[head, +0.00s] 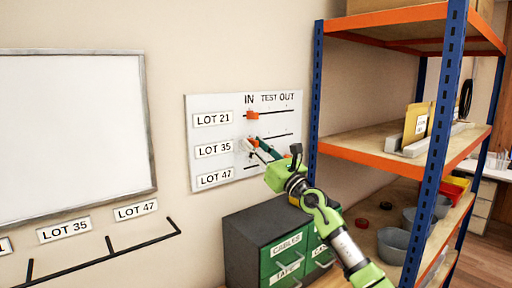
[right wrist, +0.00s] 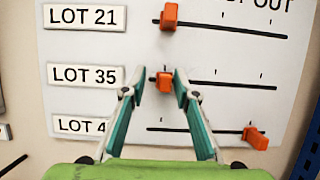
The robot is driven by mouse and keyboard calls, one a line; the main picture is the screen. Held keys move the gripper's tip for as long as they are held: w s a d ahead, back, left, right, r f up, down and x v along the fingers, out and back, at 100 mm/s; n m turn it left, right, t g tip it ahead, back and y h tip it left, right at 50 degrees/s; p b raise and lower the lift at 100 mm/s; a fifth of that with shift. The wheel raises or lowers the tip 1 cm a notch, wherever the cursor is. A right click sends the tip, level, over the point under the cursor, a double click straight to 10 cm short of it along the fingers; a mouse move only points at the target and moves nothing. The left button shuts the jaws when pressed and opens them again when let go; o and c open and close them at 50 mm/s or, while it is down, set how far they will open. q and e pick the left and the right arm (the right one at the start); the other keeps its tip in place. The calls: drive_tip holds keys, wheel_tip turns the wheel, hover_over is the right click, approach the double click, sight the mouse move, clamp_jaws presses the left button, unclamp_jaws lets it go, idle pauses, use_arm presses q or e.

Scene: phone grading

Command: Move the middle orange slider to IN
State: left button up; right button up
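The white board (head: 196,131) on the wall has three slider rows, with IN, TEST and OUT along its top. The middle orange slider (right wrist: 164,82), in the LOT 35 row, sits near the left end of its line, below the IN heading. My right gripper (right wrist: 158,80) is open, its two teal fingertips on either side of this slider with gaps showing. In the head view the right gripper (head: 258,147) reaches the board and partly covers the middle row. My left gripper is in no view.
The top slider (right wrist: 170,16) is at the left end; the bottom slider (right wrist: 256,138) is at the right. A blue-and-orange shelf (head: 380,155) stands close right of the board. A dark drawer cabinet (head: 245,238) stands below it. A whiteboard (head: 70,130) hangs left.

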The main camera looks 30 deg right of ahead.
drive_tip(key=shift+s+d, duration=0.1)
drive_tip(key=shift+d, duration=0.05)
drive_tip(key=shift+s+f, duration=0.15)
drive_tip(key=v, duration=1.1)
drive_tip(key=shift+s, duration=0.25)
